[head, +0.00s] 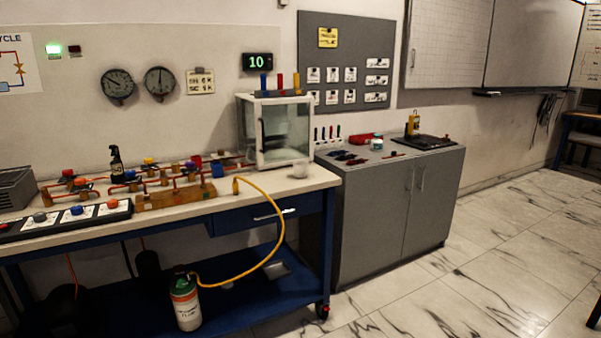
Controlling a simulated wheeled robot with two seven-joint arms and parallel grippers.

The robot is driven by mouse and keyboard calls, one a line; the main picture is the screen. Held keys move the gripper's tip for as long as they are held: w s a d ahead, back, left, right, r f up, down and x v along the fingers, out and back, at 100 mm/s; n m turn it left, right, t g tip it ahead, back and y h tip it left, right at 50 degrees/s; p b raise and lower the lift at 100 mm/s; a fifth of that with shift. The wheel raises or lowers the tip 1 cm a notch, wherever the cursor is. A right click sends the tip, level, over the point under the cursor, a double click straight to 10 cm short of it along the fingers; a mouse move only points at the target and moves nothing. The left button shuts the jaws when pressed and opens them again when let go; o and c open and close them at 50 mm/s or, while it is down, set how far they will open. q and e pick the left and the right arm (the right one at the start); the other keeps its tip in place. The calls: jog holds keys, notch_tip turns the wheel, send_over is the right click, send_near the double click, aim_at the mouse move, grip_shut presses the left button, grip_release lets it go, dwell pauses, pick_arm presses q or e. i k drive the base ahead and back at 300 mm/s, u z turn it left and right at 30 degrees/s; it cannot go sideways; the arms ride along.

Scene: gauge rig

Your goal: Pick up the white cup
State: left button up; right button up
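A small white object (300,171) that looks like the white cup stands near the right end of the wooden bench top (322,178). It is just in front of the clear-sided cabinet's lower right corner. It is small in the view, so its handle and opening cannot be made out. Neither of my grippers shows in the head view.
The clear-sided cabinet (275,133) stands behind the cup. Copper pipework with valves (150,180) and a switch panel (65,218) fill the bench's left. A yellow hose (279,235) hangs in front, running to a gas bottle (186,303). A grey cupboard (385,215) adjoins right.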

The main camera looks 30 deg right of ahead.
aim_at(300, 168)
jog(key=z, duration=0.4)
jog(key=k, duration=1)
jog(key=z, duration=1.35)
jog(key=i, duration=3.2)
jog(key=u, duration=1.85)
jog(key=i, duration=1.05)
jog(key=u, duration=0.9)
